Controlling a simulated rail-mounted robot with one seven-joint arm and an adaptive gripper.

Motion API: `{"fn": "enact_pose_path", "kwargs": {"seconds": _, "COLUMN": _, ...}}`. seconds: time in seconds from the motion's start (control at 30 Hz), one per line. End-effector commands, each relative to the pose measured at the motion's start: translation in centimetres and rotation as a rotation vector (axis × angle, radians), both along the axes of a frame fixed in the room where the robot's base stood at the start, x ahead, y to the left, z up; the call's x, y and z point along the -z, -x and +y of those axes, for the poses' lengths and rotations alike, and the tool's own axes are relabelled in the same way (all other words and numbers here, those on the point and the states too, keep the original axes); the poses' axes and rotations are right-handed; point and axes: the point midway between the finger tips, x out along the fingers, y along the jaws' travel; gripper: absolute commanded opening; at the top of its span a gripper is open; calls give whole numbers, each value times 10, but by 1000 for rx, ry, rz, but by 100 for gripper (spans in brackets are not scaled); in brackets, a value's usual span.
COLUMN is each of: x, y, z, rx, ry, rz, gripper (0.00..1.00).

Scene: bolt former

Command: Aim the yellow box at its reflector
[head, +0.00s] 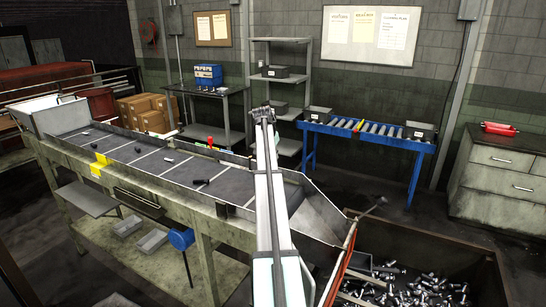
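The yellow box (99,165) sits on the near side rail of the long conveyor trough (150,194), toward its left end. I cannot tell which way its face points. A small red piece (210,142) stands on the far side rail, to the right of the box. I cannot make out for sure which part is the reflector. My arm rises from the bottom middle, and my gripper (264,115) is a small dark shape at its top. It is well to the right of the yellow box and apart from it. Its fingers are too small to read.
Several dark bolts lie on the conveyor bed. A blue paddle (181,239) hangs below its near side. A crate (502,265) of bolts stands at the lower right. A blue roller table (415,149), a workbench (237,92) and grey shelves (281,77) stand behind.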

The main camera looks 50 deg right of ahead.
Motion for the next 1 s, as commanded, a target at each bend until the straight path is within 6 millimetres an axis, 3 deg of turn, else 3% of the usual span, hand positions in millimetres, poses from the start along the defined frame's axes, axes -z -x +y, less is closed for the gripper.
{"fn": "enact_pose_path", "kwargs": {"seconds": 0.47, "x": -6, "y": 0, "z": 2, "rx": 1, "ry": 1, "rz": -1, "gripper": 34}}
{"fn": "enact_pose_path", "kwargs": {"seconds": 0.67, "x": -31, "y": 2, "z": 13, "rx": 1, "ry": 2, "rz": -1, "gripper": 34}}
{"fn": "enact_pose_path", "kwargs": {"seconds": 1.0, "x": -89, "y": 6, "z": 36, "rx": 1, "ry": 1, "rz": -1, "gripper": 34}}
